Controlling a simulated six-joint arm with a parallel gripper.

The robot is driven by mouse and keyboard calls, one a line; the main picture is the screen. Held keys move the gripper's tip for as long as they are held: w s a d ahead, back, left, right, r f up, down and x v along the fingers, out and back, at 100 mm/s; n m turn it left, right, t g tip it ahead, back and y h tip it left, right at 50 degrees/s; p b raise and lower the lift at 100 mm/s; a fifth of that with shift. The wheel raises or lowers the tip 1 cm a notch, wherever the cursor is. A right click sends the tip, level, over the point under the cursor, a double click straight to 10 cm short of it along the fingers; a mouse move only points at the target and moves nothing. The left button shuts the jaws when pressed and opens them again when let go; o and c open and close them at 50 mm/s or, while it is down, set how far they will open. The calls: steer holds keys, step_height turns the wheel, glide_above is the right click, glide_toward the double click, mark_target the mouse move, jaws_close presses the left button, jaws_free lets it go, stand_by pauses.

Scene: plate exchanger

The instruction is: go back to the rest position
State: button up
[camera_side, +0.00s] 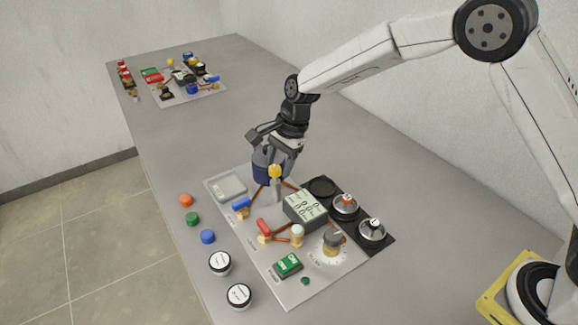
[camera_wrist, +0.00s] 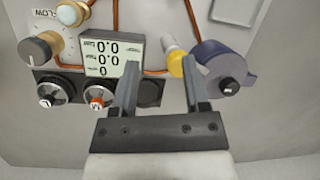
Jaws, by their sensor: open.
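My gripper (camera_side: 275,148) is above the far part of the exchanger board (camera_side: 328,278), over the navy pump-like unit (camera_side: 266,172) and the yellow-capped fitting (camera_side: 275,171). In the wrist view my gripper (camera_wrist: 159,78) has its two fingers wide apart with nothing held between them. The yellow-capped fitting (camera_wrist: 176,64) shows just beside the right fingertip, and the navy unit (camera_wrist: 222,66) lies to the right of that finger. I cannot tell whether a finger touches either. The display (camera_wrist: 103,56) reads zeros, left of the fingers.
Red and blue valve handles, a grey dial (camera_side: 333,238) and a green switch (camera_side: 288,265) stand on the board. Two knobbed discs are on a black strip (camera_side: 380,246). Coloured caps and two white-topped jars (camera_side: 239,296) lie along the left edge. A second board (camera_side: 184,95) is far back.

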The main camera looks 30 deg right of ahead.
steer(key=s+d+r+n+t+h, duration=0.1)
steer(key=s+d+n, duration=0.6)
steer(key=s, duration=0.5)
steer(key=s+d+n+t+h, duration=0.1)
steer(key=s+d+n+h, duration=0.1)
steer(key=s+d+n, duration=0.5)
steer(key=s+d, duration=0.2)
steer(key=s, duration=0.3)
steer(key=shift+d+r+n, duration=0.3)
steer(key=shift+d+r, duration=0.05)
